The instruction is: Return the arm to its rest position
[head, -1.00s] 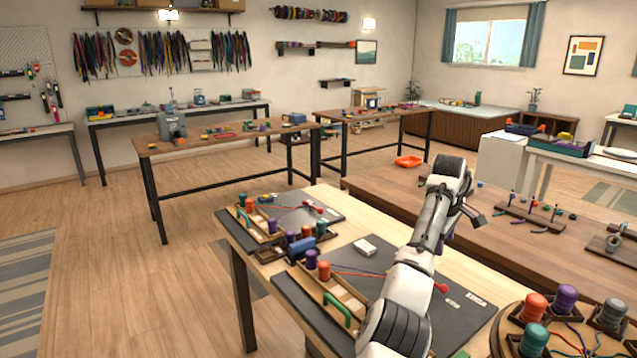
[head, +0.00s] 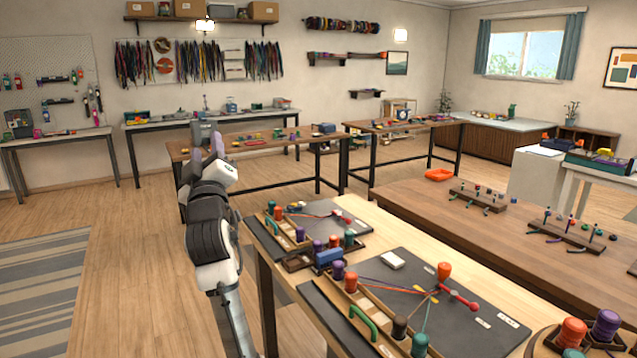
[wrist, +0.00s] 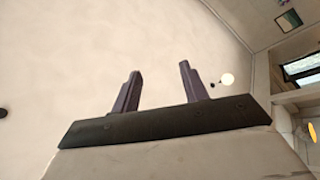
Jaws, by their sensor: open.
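My arm is raised to the left of the light wooden workbench (head: 480,285), over open floor. My gripper (head: 207,150) points up and away, its two purple-grey fingers apart with nothing between them. In the wrist view my gripper (wrist: 160,80) also shows open and empty, against a plain wall or ceiling. On the bench, the near black mat (head: 400,290) carries coloured cords, an orange spool (head: 444,270) and a red-ended piece (head: 460,297). My gripper touches none of these.
A long brown table (head: 420,204) stands to the right. Another table (head: 258,147) stands beyond my gripper.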

